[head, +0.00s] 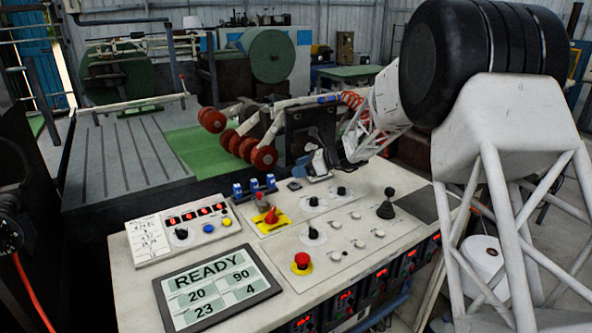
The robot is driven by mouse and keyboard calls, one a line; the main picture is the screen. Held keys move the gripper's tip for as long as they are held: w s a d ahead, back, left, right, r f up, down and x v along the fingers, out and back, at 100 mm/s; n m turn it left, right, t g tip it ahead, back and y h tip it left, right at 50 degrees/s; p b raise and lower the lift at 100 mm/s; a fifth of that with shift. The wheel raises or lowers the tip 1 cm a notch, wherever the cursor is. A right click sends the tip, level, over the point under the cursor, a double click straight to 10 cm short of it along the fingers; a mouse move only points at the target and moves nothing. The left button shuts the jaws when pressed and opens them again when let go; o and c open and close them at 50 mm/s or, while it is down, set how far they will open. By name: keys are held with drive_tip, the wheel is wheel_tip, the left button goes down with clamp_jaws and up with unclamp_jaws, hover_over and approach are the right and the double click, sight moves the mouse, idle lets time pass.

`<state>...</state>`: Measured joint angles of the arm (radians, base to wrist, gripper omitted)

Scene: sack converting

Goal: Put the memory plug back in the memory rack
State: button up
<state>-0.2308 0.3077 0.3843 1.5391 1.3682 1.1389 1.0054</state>
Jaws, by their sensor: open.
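Several small blue plugs (254,186) stand in a row at the back edge of the sloped console, left of my gripper; they look like the memory plugs in their rack, but the rack itself is too small to make out. A small dark square piece (294,186) lies on the console just right of the row; I cannot tell if it is a socket or a plug. My gripper (316,172) is open above the console's back edge, to the right of the blue row. Its fingertips are small and partly hidden, and nothing is clearly seen between them.
The console top (380,236) carries a red emergency button (302,261), a red switch on a yellow plate (271,217), black knobs, a joystick (386,206), a digit display box (190,227) and a READY screen (217,287). Red rollers (263,158) stand behind it.

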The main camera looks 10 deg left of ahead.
idle(0.8)
drive_tip(key=s+d+r+n+h, duration=0.3)
drive_tip(key=s+d+r+n, duration=0.25)
drive_tip(key=s+d, duration=0.6)
drive_tip(key=s+d+r+n+h, duration=0.35)
drive_tip(key=s+d+r, duration=0.35)
drive_tip(key=s, duration=0.8)
drive_tip(key=s+d+f+n+h, duration=0.1)
drive_tip(key=s+d+n+h, duration=0.1)
drive_tip(key=s+d, duration=0.4)
drive_tip(key=s+d+f+n+t+h, duration=0.1)
drive_tip(key=s+d+n, duration=0.3)
drive_tip(key=s, duration=0.9)
drive_tip(key=s+d+f+n+t+h, duration=0.1)
drive_tip(key=s+d+f+n+h, duration=0.1)
drive_tip(key=s+d, duration=0.6)
drive_tip(key=s+n+h, duration=0.1)
drive_tip(key=s+h, duration=0.1)
drive_tip(key=shift+s+f, duration=0.3)
drive_tip(key=shift+s, duration=0.05)
drive_tip(key=shift+d, duration=0.1)
